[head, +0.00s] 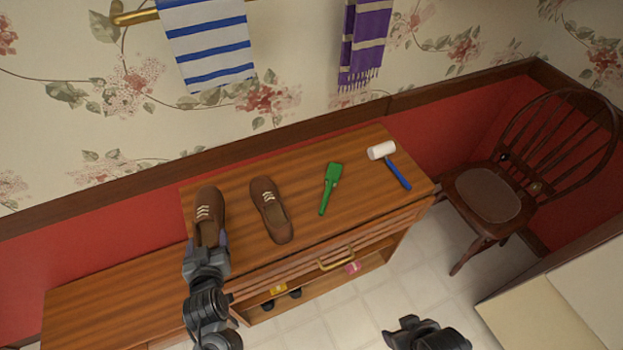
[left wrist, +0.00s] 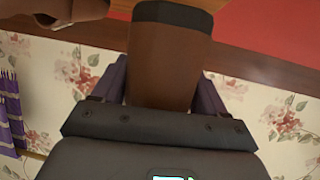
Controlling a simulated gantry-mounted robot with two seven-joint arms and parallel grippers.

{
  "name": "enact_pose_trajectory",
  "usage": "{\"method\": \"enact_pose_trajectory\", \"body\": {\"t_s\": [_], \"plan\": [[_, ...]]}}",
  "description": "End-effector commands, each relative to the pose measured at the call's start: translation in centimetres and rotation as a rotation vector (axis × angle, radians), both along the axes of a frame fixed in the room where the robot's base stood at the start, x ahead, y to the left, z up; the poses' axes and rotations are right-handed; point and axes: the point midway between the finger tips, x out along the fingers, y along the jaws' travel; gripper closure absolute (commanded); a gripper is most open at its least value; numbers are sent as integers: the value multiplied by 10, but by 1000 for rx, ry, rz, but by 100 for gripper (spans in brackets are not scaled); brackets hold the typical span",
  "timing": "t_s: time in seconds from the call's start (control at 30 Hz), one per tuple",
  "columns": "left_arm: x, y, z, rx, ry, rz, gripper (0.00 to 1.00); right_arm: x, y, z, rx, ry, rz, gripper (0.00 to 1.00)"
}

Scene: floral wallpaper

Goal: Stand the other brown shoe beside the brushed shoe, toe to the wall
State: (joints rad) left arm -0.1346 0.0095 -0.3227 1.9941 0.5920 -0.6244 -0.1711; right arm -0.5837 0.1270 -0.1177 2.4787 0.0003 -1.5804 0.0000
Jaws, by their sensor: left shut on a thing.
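My left gripper (head: 208,243) is shut on the heel end of the left brown shoe (head: 209,208). That shoe is upright with its toe to the wall, over the left end of the cabinet top; I cannot tell whether its sole touches the wood. In the left wrist view the held shoe (left wrist: 170,65) fills the space between the fingers. The other brown shoe (head: 268,205) stands to its right, a small gap away, toe also to the wall. It shows partly in the left wrist view (left wrist: 65,10). My right gripper (head: 420,332) is low in the picture, away from the cabinet, seemingly empty.
The wooden cabinet top (head: 330,226) also bears a green brush-like tool (head: 330,187) and a white-headed mallet (head: 382,151) with a blue handle. An open shelf below holds small items. A lower bench (head: 110,290) is at left, a chair (head: 490,195) at right. Towels hang above.

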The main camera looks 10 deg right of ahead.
Motion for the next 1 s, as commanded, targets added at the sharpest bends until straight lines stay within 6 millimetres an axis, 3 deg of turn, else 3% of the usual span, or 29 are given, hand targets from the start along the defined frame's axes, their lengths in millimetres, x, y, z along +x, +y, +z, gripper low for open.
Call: {"method": "enact_pose_trajectory", "body": {"t_s": [0.03, 0.1, 0.33, 0.57, 1.0], "plan": [[6, -6, 13, -3, -1, 22, 70, 1, 0, 22, -1, -3, 1, 42], [12, -13, 15, 2, 1, 47, 70, 1, 0, 34, -1, -6, 2, 42], [23, -35, 24, 18, 4, 93, 70, 2, 6, 60, 16, -7, -1, 42], [26, -44, 21, 32, 7, 107, 70, 2, 5, 64, 15, -7, -6, 42], [26, -44, -22, 31, 7, 106, 70, 2, 1, 53, 1, -5, 3, 42]]}}
